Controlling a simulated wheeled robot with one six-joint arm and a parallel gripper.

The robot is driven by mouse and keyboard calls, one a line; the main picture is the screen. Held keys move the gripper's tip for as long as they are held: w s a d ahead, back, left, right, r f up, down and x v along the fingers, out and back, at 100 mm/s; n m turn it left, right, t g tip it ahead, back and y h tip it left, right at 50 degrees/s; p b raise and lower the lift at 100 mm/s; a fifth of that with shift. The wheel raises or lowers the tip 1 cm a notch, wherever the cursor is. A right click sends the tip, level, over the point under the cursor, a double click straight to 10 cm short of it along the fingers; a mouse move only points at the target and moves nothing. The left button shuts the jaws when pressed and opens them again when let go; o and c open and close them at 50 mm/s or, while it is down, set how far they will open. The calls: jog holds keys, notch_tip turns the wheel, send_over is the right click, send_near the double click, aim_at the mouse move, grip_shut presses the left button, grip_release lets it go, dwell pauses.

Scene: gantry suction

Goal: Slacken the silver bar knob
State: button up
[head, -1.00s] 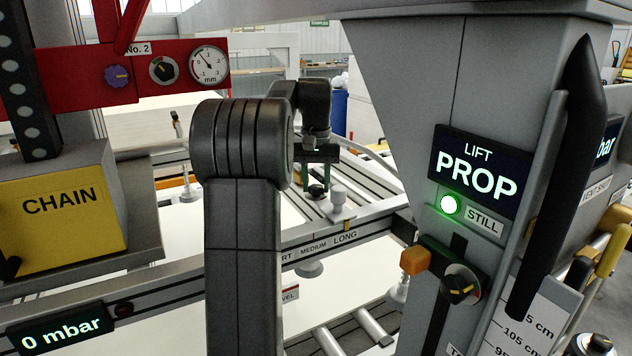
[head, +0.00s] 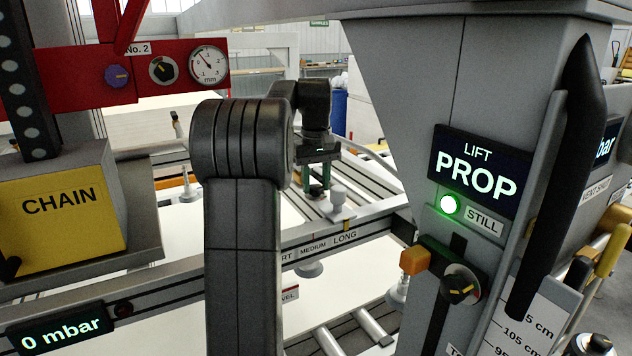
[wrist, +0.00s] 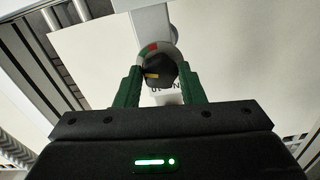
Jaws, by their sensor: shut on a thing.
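The bar knob (wrist: 160,70) is dark and faceted with a yellow mark. It sits on a pale collar with red and green marks, at the end of a silver bar (wrist: 153,22) in the wrist view. My gripper (wrist: 160,80) has its green fingers on both sides of the knob and is shut on it. There the fingers mostly hide the knob.
The rail below carries a LONG label (head: 345,237). A LIFT PROP display (head: 476,176) with a lit green lamp and a STILL label is on the column at right. A 0 mbar display (head: 62,333) is at lower left. White sheet lies below the rails.

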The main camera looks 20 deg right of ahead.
aim_at(316, 186)
jog(key=o, duration=1)
jog(key=shift+r, duration=0.1)
jog(key=shift+r, duration=3.7)
